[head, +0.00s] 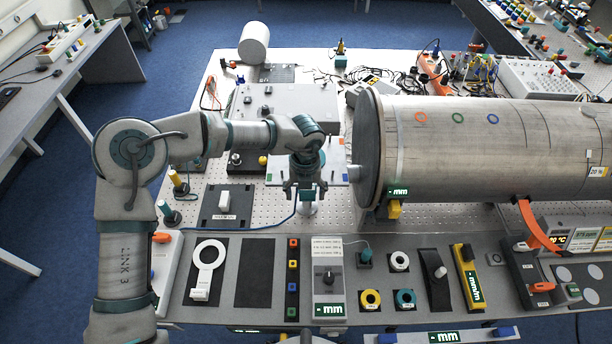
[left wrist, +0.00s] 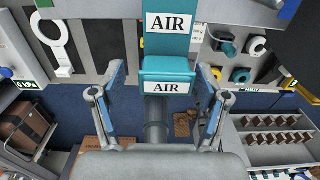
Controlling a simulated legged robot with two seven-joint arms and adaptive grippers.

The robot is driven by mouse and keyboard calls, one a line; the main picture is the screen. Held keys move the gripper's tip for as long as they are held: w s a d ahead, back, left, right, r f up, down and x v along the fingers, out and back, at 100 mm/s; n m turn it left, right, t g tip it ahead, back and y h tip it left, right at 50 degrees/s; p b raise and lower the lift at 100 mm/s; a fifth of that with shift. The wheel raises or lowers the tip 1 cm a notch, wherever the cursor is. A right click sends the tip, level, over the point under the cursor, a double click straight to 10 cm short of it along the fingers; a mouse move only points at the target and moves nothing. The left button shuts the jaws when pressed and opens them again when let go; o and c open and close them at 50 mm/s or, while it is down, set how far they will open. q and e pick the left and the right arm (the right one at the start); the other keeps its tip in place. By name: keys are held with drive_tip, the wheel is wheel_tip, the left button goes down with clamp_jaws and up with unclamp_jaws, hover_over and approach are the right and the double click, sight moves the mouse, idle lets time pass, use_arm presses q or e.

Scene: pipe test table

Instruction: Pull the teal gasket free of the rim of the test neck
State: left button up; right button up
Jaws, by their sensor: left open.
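My left gripper (head: 305,192) hangs over the middle of the table, left of the big pipe, fingers apart; its fingers also show in the left wrist view (left wrist: 158,105), with nothing clearly held. A pale upright stub (head: 308,208) shows just below it in the head view; I cannot tell whether this is the test neck. The gripper hides its top, and I see no gasket on a rim there. A teal ring (head: 404,298) lies flat on the front panel, well right of the gripper, and shows in the left wrist view (left wrist: 240,75). My right gripper is not in view.
The big metal pipe (head: 470,150) fills the right side. A yellow ring (head: 370,299) and a white ring (head: 399,261) lie near the teal ring. A teal block (left wrist: 168,66) marked AIR shows between the fingers in the left wrist view.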

use_arm(q)
drive_tip(key=shift+c, duration=0.5)
drive_tip(key=shift+d, duration=0.1)
drive_tip(key=c, duration=0.4)
drive_tip(key=shift+d, duration=0.25)
drive_tip(key=c, duration=0.8)
drive_tip(key=shift+d+r, duration=0.1)
drive_tip(key=shift+r, duration=0.1)
drive_tip(key=shift+a+r+p, duration=0.2)
drive_tip(key=shift+r+p, duration=0.25)
drive_tip(key=shift+r, duration=0.4)
drive_tip(key=shift+d+r+p, duration=0.1)
drive_tip(key=shift+r+p, duration=0.3)
drive_tip(key=shift+r, duration=0.9)
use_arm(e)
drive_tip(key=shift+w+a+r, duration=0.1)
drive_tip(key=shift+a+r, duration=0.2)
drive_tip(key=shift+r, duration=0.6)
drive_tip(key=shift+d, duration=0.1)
